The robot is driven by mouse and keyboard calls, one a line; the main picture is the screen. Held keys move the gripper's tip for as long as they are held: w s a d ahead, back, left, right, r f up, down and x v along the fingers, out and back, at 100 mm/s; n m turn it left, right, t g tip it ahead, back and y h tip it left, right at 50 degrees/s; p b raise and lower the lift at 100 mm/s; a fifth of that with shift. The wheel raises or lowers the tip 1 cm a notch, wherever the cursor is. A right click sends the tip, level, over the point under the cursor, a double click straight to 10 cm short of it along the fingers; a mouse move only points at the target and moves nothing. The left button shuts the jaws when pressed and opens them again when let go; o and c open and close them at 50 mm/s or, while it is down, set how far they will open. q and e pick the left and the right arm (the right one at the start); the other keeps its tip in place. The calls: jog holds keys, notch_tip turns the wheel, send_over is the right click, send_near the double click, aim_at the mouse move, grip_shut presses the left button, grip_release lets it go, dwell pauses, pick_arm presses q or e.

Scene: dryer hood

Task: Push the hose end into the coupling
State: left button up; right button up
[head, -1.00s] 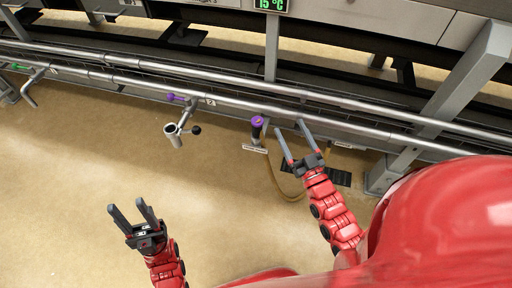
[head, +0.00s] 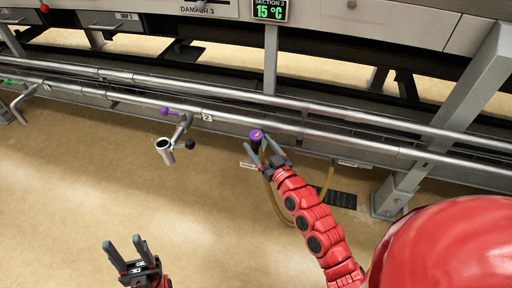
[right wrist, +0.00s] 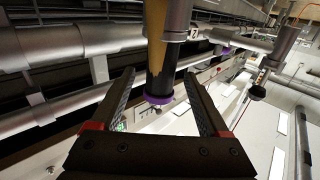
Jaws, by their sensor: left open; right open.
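The hose end (head: 256,136) has a black grip and a purple collar. It stands upright by the pipes, with its tan hose (head: 274,205) looping below. My right gripper (head: 257,147) is open, with a finger on each side of the hose end. In the right wrist view the black grip and purple collar (right wrist: 158,98) sit between the open fingers, with gaps visible. The coupling (head: 165,151) is an open metal cup with a black-knobbed lever, left of the hose end; it also shows in the right wrist view (right wrist: 283,45). My left gripper (head: 123,241) is open and empty at lower left.
Long steel pipes (head: 330,137) run across behind the coupling and hose end. A grey post (head: 450,115) stands at right. The tan floor (head: 60,190) at left is clear.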

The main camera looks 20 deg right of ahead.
aim_at(251, 134)
jog(key=shift+w+a+r+b, duration=0.1)
jog(key=shift+w+a+b, duration=0.1)
jog(key=shift+w, duration=0.65)
jog(key=shift+w+a+f+b, duration=0.15)
jog(key=shift+w+b, duration=0.1)
jog(key=shift+w, duration=0.65)
jog(key=shift+w+a+r+b, duration=0.15)
jog(key=shift+w+a+b, duration=0.05)
jog(key=shift+w, duration=0.65)
grip_shut()
